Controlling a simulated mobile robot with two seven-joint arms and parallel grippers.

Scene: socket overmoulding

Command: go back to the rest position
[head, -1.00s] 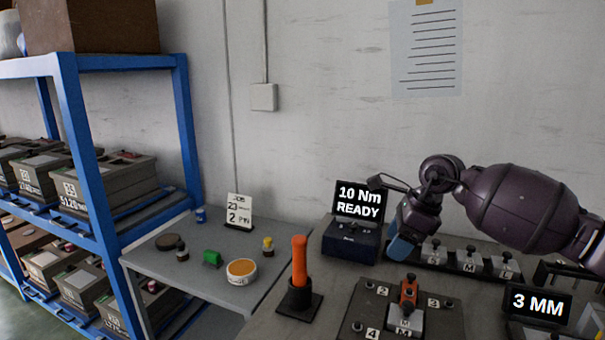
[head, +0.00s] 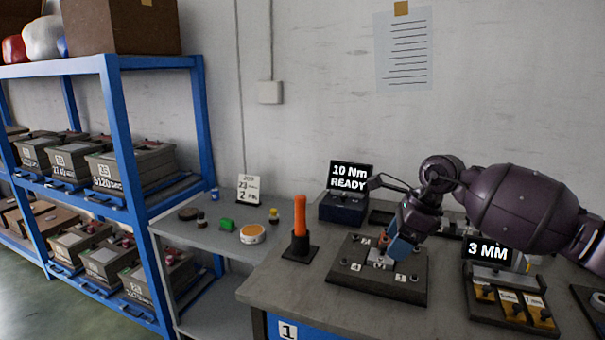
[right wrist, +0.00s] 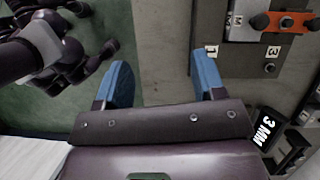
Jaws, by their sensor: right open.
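My right gripper (head: 398,248) has blue fingers and is in front of the dark numbered plate (head: 405,290) in the head view. In the right wrist view my right gripper (right wrist: 163,78) is open with nothing between its fingers. That view also shows the numbered plate (right wrist: 235,62) beyond the right finger, with a grey block (right wrist: 244,22) marked M and an orange part (right wrist: 262,22) on it. The gripper looks apart from the plate and partly hides it in the head view. My left gripper is in neither current view.
An orange-handled tool (head: 300,215) stands upright in a black base on the bench (head: 270,290). A side table (head: 190,236) and blue shelving (head: 120,130) stand left.

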